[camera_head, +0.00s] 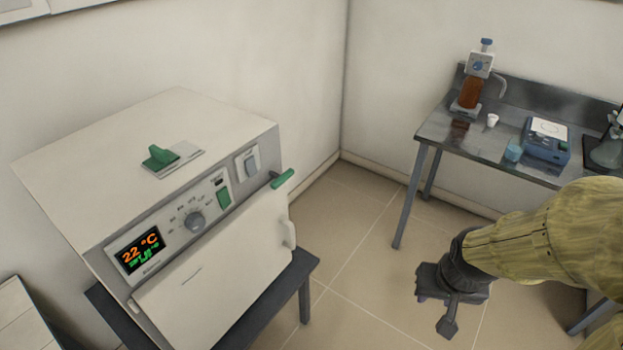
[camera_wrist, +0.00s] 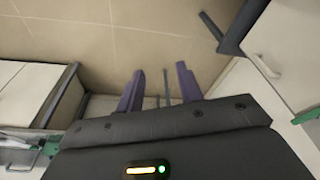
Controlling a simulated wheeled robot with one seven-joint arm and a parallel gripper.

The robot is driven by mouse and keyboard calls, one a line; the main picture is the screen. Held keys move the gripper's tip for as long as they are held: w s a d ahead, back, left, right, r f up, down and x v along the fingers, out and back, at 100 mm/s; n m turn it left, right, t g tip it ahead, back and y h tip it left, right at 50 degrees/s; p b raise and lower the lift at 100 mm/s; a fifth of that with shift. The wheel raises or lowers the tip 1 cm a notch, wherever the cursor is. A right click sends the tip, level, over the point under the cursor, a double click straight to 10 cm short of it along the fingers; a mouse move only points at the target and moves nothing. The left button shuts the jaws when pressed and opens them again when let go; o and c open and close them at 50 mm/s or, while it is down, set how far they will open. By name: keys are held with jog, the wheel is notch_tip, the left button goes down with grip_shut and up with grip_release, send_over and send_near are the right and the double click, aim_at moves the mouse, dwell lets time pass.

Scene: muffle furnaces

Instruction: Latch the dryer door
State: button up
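The dryer (camera_head: 150,130) is a white box at the left in the head view, with a lit display reading 22 °C. Its white door (camera_head: 215,275) is shut or nearly shut; I cannot tell whether a small gap remains. A green latch lever (camera_head: 283,179) sticks out at the door's upper right corner. A pale handle (camera_head: 289,235) is on the door's right edge. My gripper (camera_head: 437,308) is open and empty, in the air to the right of the door and apart from it. The wrist view shows its two spread fingers (camera_wrist: 158,88), with the door (camera_wrist: 290,50) at upper right.
The dryer stands on a dark table (camera_head: 303,268). A second dark table (camera_head: 445,135) at the back right carries a bottle dispenser (camera_head: 472,85), a small white cup (camera_head: 492,120) and a blue device (camera_head: 546,143). Bare tiled floor (camera_head: 350,240) lies between them. A green part (camera_head: 160,157) sits on the dryer's top.

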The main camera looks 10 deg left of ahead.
jog(key=shift+d, duration=0.15)
jog(key=shift+o, duration=1.3)
jog(key=o, duration=0.4)
jog(key=shift+w, duration=0.35)
jog(key=o, duration=0.7)
jog(key=w+t, duration=0.1)
jog(key=w, duration=0.1)
jog(key=w+f+n+t+b, duration=0.1)
jog(key=w, duration=0.2)
jog(key=w+t+b, duration=0.1)
jog(key=w, duration=0.2)
jog(key=shift+w+f+n, duration=0.1)
jog(key=shift+f+n, duration=0.1)
jog(key=shift+n, duration=0.1)
jog(key=shift+o, duration=0.2)
jog(key=w+a+n+t+y+b, duration=0.25)
jog(key=w+a+t, duration=0.2)
jog(key=w, duration=0.65)
jog(key=w+a+f+n+g+y+b, duration=0.1)
jog(key=w+a+n+g+y+b, duration=0.1)
jog(key=a+n+y, duration=0.7)
jog(key=a+g+y+b, duration=0.1)
jog(key=a+y+b, duration=0.1)
jog(key=a+y, duration=0.3)
jog(key=shift+a+f, duration=0.2)
jog(key=shift+a, duration=1)
